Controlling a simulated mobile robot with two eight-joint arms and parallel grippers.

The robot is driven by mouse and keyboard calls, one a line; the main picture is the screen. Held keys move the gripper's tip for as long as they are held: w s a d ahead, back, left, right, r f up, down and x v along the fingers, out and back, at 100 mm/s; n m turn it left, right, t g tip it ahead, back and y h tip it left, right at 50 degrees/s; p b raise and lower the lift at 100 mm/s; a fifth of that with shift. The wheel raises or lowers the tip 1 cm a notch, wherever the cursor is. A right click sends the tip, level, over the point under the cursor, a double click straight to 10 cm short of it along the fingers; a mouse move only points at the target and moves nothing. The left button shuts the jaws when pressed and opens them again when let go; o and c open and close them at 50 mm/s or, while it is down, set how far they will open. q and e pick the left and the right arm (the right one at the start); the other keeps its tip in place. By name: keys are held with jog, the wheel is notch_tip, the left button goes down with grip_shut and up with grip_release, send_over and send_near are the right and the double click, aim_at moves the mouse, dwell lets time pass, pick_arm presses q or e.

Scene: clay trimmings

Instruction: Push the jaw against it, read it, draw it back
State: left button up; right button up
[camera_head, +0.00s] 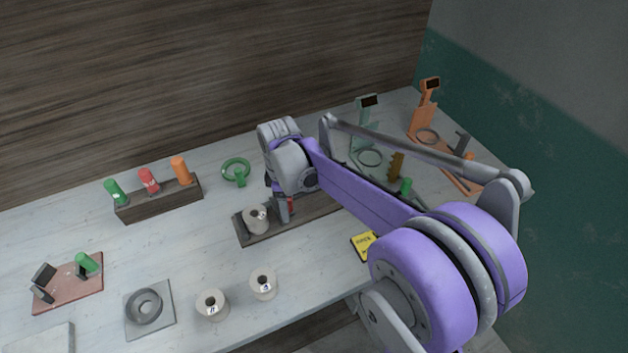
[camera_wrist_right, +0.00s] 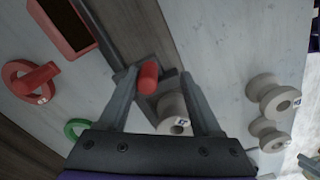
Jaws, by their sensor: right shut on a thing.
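My right gripper (camera_wrist_right: 158,78) reaches down over a dark wooden base (camera_head: 312,212) in the middle of the table. It is shut on the grey sliding jaw, which carries a red knob (camera_wrist_right: 148,78); the knob stands between the fingers. A pale spool (camera_head: 257,219) sits upright on the base beside the jaw; it also shows in the right wrist view (camera_wrist_right: 172,108). I cannot tell whether jaw and spool touch. A red gauge with a dark screen (camera_wrist_right: 68,22) stands at the upper left of the wrist view; my arm hides it in the head view. My left gripper is not in view.
Two loose spools (camera_head: 212,304) (camera_head: 263,284) stand near the front edge. A grey plate with a ring (camera_head: 168,322) lies left of them. A rack (camera_head: 160,202) of coloured plugs, a green ring (camera_head: 236,167) and a yellow card (camera_head: 363,246) are nearby. Green (camera_head: 366,122) and orange (camera_head: 422,117) gauges stand right.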

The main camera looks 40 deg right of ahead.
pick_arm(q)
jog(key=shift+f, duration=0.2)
pick_arm(e)
jog(key=shift+d+f, duration=0.55)
jog(key=shift+f, duration=0.1)
jog(key=o, duration=1.3)
jog(key=shift+w+f, duration=0.1)
jog(key=shift+w, duration=0.2)
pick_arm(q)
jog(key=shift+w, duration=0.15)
pick_arm(e)
jog(key=shift+s, duration=0.1)
jog(key=shift+r, duration=0.3)
jog(key=r+p, duration=0.1)
jog(key=r, duration=0.1)
jog(key=r+p, duration=0.3)
jog(key=r, duration=0.1)
jog(key=shift+w+d+r, duration=0.2)
jog(key=shift+w+r, duration=0.15)
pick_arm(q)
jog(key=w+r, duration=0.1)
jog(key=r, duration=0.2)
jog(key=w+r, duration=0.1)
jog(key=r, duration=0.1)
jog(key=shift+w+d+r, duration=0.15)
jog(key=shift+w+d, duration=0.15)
pick_arm(e)
jog(key=shift+f, duration=0.1)
